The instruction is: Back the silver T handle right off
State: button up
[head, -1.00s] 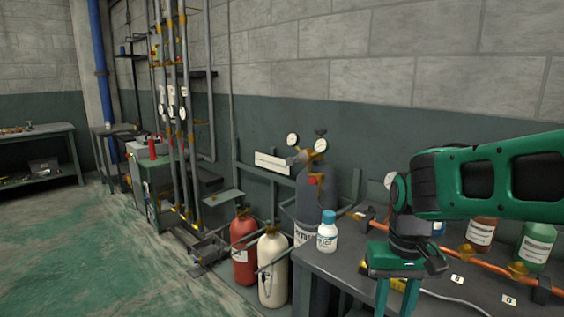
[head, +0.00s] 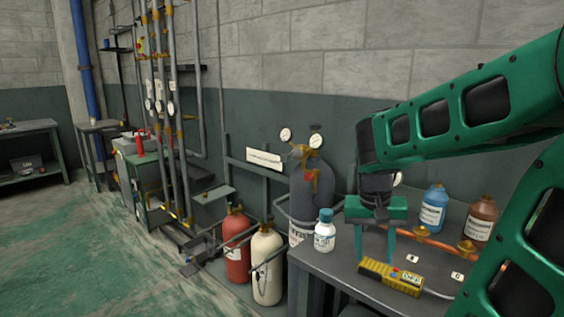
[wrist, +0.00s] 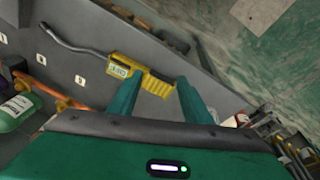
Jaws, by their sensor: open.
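The grey cylinder (head: 309,195) stands by the wall behind the bench's left end. A brass regulator (head: 303,152) with two round white gauges (head: 286,135) tops it. A small dark knob-like part (head: 316,128) sticks up there; I cannot clearly make out a silver T handle. My gripper (head: 376,252) is open and empty, pointing down over the bench, to the right of the cylinder and apart from it. In the wrist view my gripper (wrist: 157,82) has its fingers spread above a yellow meter (wrist: 157,86), with nothing held.
The bench (head: 335,268) carries a white bottle with a blue cap (head: 325,236), the yellow meter (head: 392,278), an orange pipe and chemical bottles (head: 432,210). A red cylinder (head: 237,250) and a cream cylinder (head: 267,262) stand left of the bench. Open floor (head: 90,240) lies at left.

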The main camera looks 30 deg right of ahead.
jog(key=w+d+r+m+h, duration=0.1)
jog(key=w+d+m+h, duration=0.15)
jog(key=w, duration=0.55)
jog(key=w+d+r+m+h, duration=0.15)
jog(key=w+d, duration=0.25)
jog(key=w, duration=0.4)
jog(key=m+t+h, duration=0.4)
jog(key=t+h, duration=0.2)
jog(key=h, duration=0.5)
send_near(283, 159)
jog(key=x, duration=1.1)
jog(key=c, duration=1.1)
